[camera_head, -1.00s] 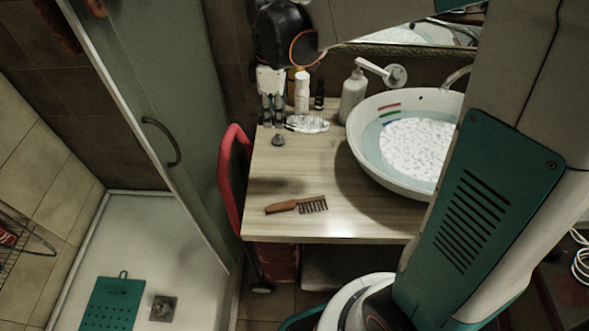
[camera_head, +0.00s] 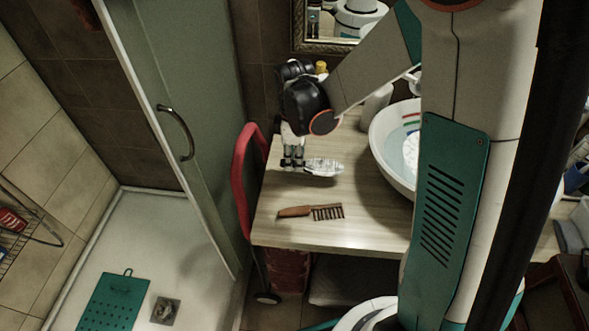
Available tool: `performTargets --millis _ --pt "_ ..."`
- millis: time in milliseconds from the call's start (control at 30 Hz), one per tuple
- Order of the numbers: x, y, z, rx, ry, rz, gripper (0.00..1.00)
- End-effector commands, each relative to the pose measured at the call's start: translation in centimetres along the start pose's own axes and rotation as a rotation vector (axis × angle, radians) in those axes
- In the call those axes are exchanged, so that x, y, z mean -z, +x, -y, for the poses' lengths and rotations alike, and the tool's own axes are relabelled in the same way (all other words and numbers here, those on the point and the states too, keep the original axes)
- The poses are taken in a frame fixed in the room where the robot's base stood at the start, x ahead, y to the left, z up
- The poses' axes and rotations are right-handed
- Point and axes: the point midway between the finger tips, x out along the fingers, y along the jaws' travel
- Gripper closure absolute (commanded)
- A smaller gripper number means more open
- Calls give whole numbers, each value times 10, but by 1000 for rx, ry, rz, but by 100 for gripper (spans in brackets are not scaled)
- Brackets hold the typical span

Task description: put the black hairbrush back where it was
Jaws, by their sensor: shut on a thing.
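My gripper (camera_head: 293,166) points down over the back left part of the wooden counter, with its fingers shut. A shiny, pale oval thing (camera_head: 323,168) sticks out to the right from the fingertips. I take it to be the head of the hairbrush, though it looks silvery rather than black here. The fingers hide its other end. A shadow lies under it, and I cannot tell whether it touches the counter.
A brown comb (camera_head: 312,212) lies near the front edge of the counter (camera_head: 370,228). A white basin (camera_head: 388,165) stands at the right, partly behind my arm, with a pale bottle (camera_head: 376,106) behind it. A red-framed trolley (camera_head: 240,175) and a glass shower door (camera_head: 205,130) flank the left side.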

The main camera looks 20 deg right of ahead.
Motion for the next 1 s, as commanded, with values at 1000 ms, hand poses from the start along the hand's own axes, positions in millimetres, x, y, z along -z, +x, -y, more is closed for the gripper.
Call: performTargets --millis 1000 --pt "0 42 0 0 0 0 62"
